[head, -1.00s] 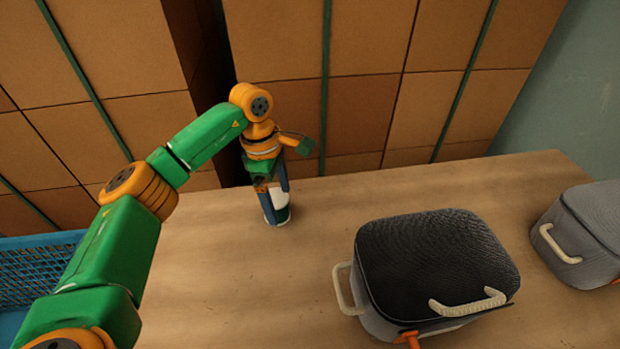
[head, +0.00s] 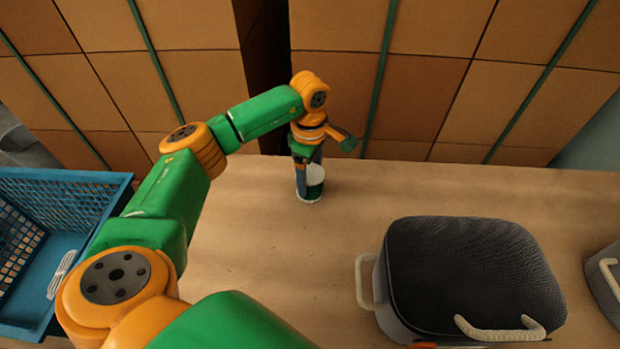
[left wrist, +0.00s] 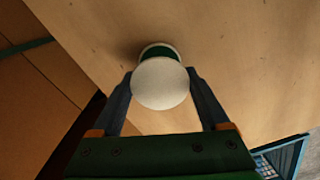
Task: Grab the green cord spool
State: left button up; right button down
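The green cord spool (head: 315,187) stands upright on the table near its back edge, with a white top disc and a green middle. My left gripper (head: 309,180) reaches down over it with one finger on each side. In the left wrist view the spool's white disc (left wrist: 160,84) fills the space between the two fingertips of my left gripper (left wrist: 160,76), and both fingers meet its rim with no clear gap. The gripper looks shut on the spool. The fingers hide part of the spool's side in the head view. My right gripper is not in view.
A dark-topped grey case (head: 470,270) with pale handles stands to the right on the wooden table (head: 255,245). A second grey case (head: 604,285) is at the right edge. A blue crate (head: 95,178) is at the left. Stacked brown boxes (head: 435,90) stand behind the table.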

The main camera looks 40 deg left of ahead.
pick_arm(q)
jog(key=c, duration=0.7)
jog(key=shift+r, duration=0.1)
